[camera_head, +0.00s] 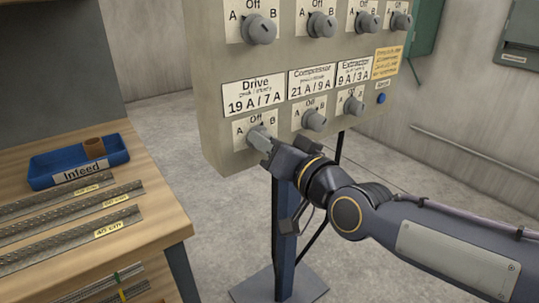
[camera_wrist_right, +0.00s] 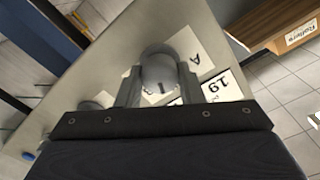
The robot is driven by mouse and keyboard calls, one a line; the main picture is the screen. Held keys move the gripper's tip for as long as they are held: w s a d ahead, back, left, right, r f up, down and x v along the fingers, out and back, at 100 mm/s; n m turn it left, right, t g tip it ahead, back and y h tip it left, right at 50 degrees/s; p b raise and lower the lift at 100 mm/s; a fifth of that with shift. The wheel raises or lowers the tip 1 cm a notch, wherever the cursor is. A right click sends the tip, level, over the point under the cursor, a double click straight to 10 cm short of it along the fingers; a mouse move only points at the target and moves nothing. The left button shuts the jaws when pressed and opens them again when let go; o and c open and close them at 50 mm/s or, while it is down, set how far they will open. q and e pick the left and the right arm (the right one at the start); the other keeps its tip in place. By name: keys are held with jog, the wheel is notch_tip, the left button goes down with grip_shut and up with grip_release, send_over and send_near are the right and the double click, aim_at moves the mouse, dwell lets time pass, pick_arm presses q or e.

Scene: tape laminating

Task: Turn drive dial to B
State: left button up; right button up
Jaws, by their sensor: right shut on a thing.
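The drive dial (camera_head: 258,136) is a grey knob on the lower left of the panel, under the "Drive" label (camera_head: 253,94) reading 19 A / 7 A. Its plate shows A, Off and B. My right gripper (camera_head: 264,143) is shut on this dial. In the right wrist view the round dial (camera_wrist_right: 158,74) sits between the two fingers, with the letter A to its right. The gripper covers part of the dial, so I cannot tell its exact setting. My left gripper is not in the head view.
Compressor (camera_head: 314,120) and extractor (camera_head: 353,105) dials sit to the right on the same panel (camera_head: 216,100), and more dials line the top. A blue button (camera_head: 381,98) is at the right edge. A workbench with a blue infeed tray (camera_head: 41,173) and metal strips stands left.

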jog(key=shift+m+b, duration=1.05)
jog(key=shift+m, duration=0.85)
jog(key=o, duration=1)
jog(key=b+v, duration=0.1)
jog(key=v, duration=0.6)
jog(key=shift+s+d, duration=0.25)
jog(key=shift+s, duration=0.1)
